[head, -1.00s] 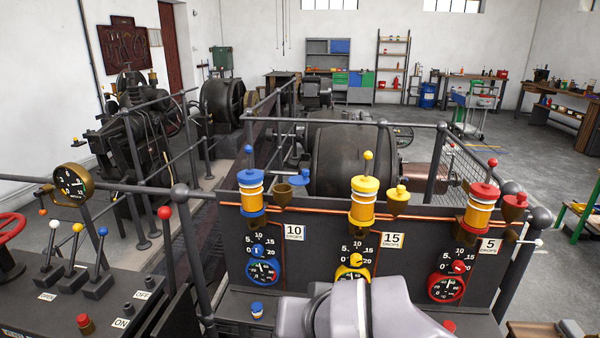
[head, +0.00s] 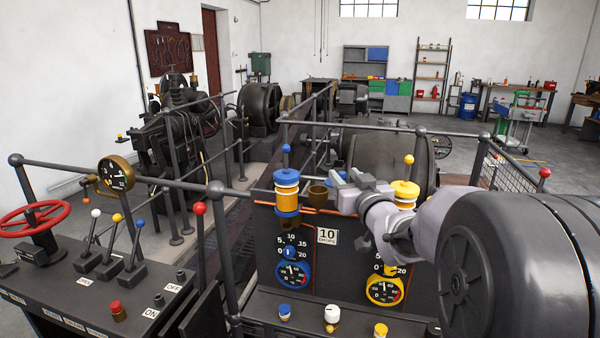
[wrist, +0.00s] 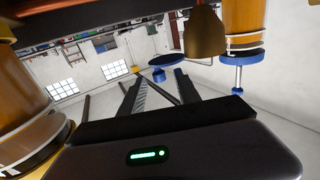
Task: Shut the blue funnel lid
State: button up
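The blue funnel lid (wrist: 164,60) stands open beside the brass funnel (wrist: 205,35) in the wrist view, which is upside down. The funnel also shows in the head view (head: 318,195), with its mouth uncovered, right of the blue-capped oiler (head: 287,192). Only a bit of the blue lid (head: 341,174) shows there, behind my gripper (head: 343,184). In the wrist view my gripper (wrist: 160,74) is open, with its two fingers apart and nothing held. The lid is near the fingertips; I cannot tell whether they touch.
The yellow oiler (head: 404,195) is partly hidden by my arm on the right. A panel with gauges and small knobs lies below the oilers. Dark railings (head: 215,190) run behind and left. A lever console (head: 95,275) with a red wheel (head: 35,218) is at left.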

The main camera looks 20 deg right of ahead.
jog(key=w, duration=0.5)
jog(key=shift+w+d, duration=0.15)
jog(key=shift+d, duration=0.1)
grip_shut()
